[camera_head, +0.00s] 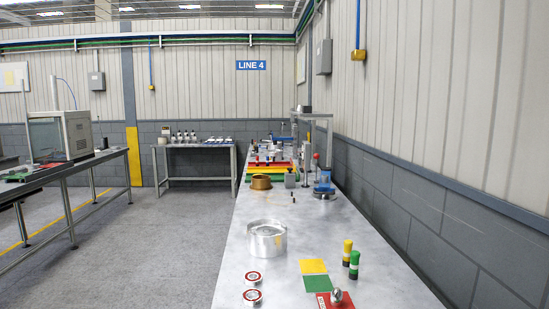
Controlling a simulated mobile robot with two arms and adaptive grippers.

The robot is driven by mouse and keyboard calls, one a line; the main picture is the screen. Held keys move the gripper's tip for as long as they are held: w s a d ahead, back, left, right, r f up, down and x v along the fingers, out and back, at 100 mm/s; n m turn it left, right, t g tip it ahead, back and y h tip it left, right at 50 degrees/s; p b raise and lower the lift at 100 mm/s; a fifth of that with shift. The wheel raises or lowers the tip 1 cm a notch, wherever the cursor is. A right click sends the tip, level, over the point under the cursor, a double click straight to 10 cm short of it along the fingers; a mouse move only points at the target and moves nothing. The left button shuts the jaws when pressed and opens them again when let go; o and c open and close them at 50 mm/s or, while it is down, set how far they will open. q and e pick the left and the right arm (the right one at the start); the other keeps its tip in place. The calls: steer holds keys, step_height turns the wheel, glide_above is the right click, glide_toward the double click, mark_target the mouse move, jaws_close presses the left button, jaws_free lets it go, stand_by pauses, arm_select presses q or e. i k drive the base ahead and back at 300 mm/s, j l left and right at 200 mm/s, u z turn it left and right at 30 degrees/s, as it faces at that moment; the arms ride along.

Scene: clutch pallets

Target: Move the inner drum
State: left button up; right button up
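A wide silver metal drum (267,241) stands upright on the long metal workbench (235,285), near its left edge. It looks like a short cylinder with a shiny top. A smaller brass-coloured ring (261,182) stands farther back on the same bench, also near the left edge. I cannot tell for certain which of the two is the inner drum. Neither of my grippers is in view, and nothing touches the silver drum.
Two red-and-white round buttons (252,296), yellow (314,267) and green (318,283) squares, two capped bottles (354,265) and a red plate (342,301) lie in front. A blue-based press (324,186) stands farther back. The wall (440,205) borders the bench's right.

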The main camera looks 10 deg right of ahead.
mark_target(278, 153)
steer(key=u, duration=0.85)
steer(key=i+j, duration=0.15)
steer(key=j, duration=0.25)
steer(key=i+j, duration=0.15)
steer(key=j, duration=0.2)
steer(key=i+j, duration=0.15)
steer(key=j, duration=0.25)
steer(key=i+j+u, duration=0.1)
steer(key=j, duration=0.25)
steer(key=i+j+z, duration=0.25)
steer(key=i, duration=0.25)
steer(key=i+j+z, duration=0.25)
steer(key=i, duration=0.25)
steer(key=i+j+z, duration=0.25)
steer(key=i, duration=0.25)
steer(key=i+z, duration=0.35)
steer(key=i, duration=4.9)
steer(key=i+z, duration=0.2)
steer(key=i, duration=0.25)
steer(key=i+z, duration=0.2)
steer(key=i, duration=0.25)
steer(key=i+j+z, duration=0.25)
steer(key=i, duration=0.15)
steer(key=i+j+z, duration=0.2)
steer(key=i, duration=0.25)
steer(key=l, duration=0.1)
